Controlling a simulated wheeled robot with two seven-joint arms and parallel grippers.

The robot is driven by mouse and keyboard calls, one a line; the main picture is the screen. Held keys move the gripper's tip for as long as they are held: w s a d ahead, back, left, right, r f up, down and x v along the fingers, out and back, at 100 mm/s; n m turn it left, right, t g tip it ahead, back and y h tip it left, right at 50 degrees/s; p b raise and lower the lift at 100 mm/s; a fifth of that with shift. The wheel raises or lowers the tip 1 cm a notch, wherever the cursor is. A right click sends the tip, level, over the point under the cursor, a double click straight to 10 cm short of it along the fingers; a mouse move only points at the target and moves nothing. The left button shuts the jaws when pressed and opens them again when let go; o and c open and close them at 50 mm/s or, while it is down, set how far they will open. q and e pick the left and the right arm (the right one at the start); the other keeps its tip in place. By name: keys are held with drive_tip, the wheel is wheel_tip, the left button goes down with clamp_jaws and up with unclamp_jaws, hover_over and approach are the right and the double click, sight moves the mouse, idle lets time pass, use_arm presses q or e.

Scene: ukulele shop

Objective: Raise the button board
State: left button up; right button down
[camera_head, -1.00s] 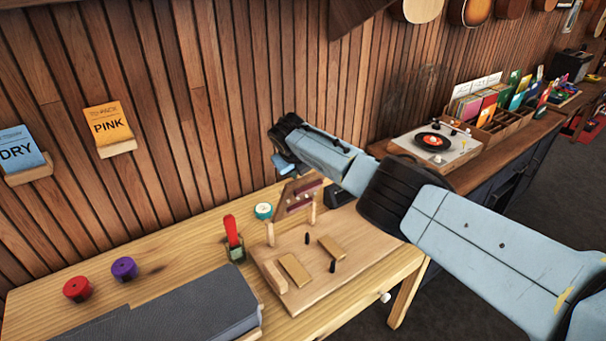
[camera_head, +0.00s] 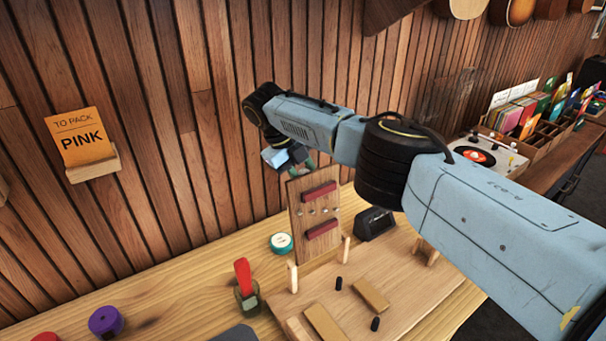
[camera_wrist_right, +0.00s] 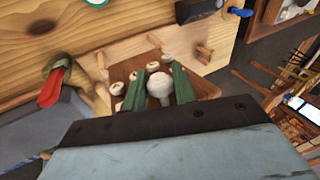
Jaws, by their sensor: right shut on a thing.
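The button board (camera_head: 300,222) is a wooden panel with two dark red bars and small pale studs. It stands nearly upright on the wooden base (camera_head: 405,290) in the head view. My right gripper (camera_head: 299,167) is at its top edge, partly hidden. In the right wrist view, my right gripper's green fingers (camera_wrist_right: 157,90) are closed around a white round knob (camera_wrist_right: 159,86) at the brown board (camera_wrist_right: 205,88). More white knobs sit beside the fingers. My left gripper is in neither view.
Wooden posts (camera_head: 293,277) and flat wooden blocks (camera_head: 371,294) are on the base. A red-handled tool (camera_head: 244,280), a teal-rimmed disc (camera_head: 281,243), a purple spool (camera_head: 105,320) and a dark box (camera_head: 374,223) are nearby. The wood-slat wall (camera_head: 215,150) is close behind.

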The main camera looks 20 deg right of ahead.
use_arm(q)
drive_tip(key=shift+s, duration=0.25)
use_arm(e)
drive_tip(key=shift+s, duration=0.1)
drive_tip(key=c, duration=1.1)
unclamp_jaws()
drive_tip(key=shift+d, duration=0.1)
drive_tip(key=shift+c, duration=0.2)
